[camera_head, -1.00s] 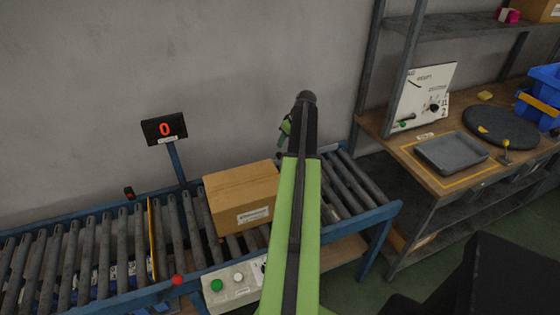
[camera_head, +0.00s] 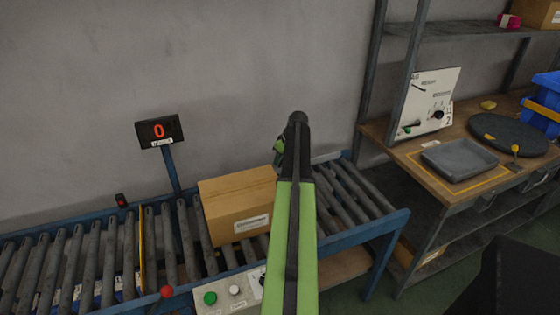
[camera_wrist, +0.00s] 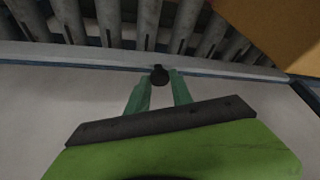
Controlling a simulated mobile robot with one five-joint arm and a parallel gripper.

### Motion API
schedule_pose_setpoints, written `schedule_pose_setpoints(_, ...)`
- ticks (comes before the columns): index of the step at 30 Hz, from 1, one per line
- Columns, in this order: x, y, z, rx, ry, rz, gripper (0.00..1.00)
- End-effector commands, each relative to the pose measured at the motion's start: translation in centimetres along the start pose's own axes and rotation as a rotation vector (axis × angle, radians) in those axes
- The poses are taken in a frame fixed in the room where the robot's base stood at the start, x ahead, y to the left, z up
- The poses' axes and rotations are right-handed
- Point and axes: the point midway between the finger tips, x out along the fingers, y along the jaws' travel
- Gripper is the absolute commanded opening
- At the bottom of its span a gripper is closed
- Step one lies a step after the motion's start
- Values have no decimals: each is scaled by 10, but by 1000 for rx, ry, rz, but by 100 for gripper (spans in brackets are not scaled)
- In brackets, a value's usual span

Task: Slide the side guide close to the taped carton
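The brown carton (camera_head: 238,205), with a white label on its front, sits on the roller conveyor, left of my arm. Its corner shows at the upper right of the wrist view (camera_wrist: 275,30). A pale rail (camera_wrist: 100,58) crosses the wrist view along the roller ends; it looks like the side guide. A dark round knob (camera_wrist: 159,76) stands at this rail. My gripper (camera_wrist: 161,78) is open, its green fingertips on either side of the knob. I cannot tell whether they touch it. In the head view my gripper (camera_head: 279,153) is mostly hidden behind my arm.
A display reading 0 (camera_head: 160,131) stands on a post behind the conveyor. A control box (camera_head: 222,292) with green and white buttons is at the front edge, near a red knob (camera_head: 167,292). A workbench with a grey tray (camera_head: 458,160) is at right.

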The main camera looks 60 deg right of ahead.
Motion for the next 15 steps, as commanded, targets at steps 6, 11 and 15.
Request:
schedule_pose_setpoints(6, 0, 0, 0, 0, 0, -1, 0)
schedule_pose_setpoints(11, 0, 0, 0, 0, -1, -1, 0)
schedule_pose_setpoints(15, 0, 0, 1, 1, -1, -1, 0)
